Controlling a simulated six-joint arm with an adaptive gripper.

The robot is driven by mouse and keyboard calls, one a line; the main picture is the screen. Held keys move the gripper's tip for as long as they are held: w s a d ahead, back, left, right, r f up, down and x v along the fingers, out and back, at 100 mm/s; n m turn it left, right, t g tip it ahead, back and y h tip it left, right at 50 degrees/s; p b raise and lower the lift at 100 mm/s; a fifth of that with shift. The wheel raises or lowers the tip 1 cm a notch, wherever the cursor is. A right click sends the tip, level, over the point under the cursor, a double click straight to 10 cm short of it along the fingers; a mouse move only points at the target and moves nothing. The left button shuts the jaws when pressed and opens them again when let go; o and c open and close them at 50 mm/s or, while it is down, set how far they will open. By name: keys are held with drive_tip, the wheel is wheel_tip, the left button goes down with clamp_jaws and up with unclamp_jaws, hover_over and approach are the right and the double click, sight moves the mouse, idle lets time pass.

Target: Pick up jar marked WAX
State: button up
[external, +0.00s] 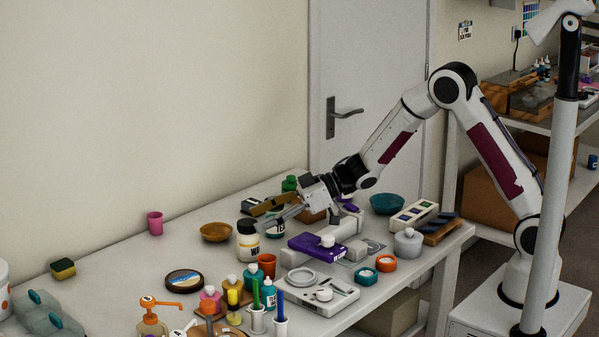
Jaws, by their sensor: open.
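A white jar (248,244) with a dark lid and a printed label stands upright on the table. Its label seems to start with a W, but is too small to read fully. My gripper (260,218) is open, with its fingers pointing down and left at the jar's upper right side. The fingertips are close to the lid; I cannot tell whether they touch it. A second labelled container (275,229) is partly hidden behind my fingers.
A brown bowl (216,232) is left of the jar, and an orange cup (267,264) is in front. A purple box (317,247) lies to the right. Several bottles crowd the front. Free table lies near the pink cup (155,223).

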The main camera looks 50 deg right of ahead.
sight(253, 222)
drive_tip(key=shift+x, duration=2.2)
drive_tip(key=shift+s+f, duration=0.1)
drive_tip(key=shift+f, duration=0.05)
drive_tip(key=c, duration=1.3)
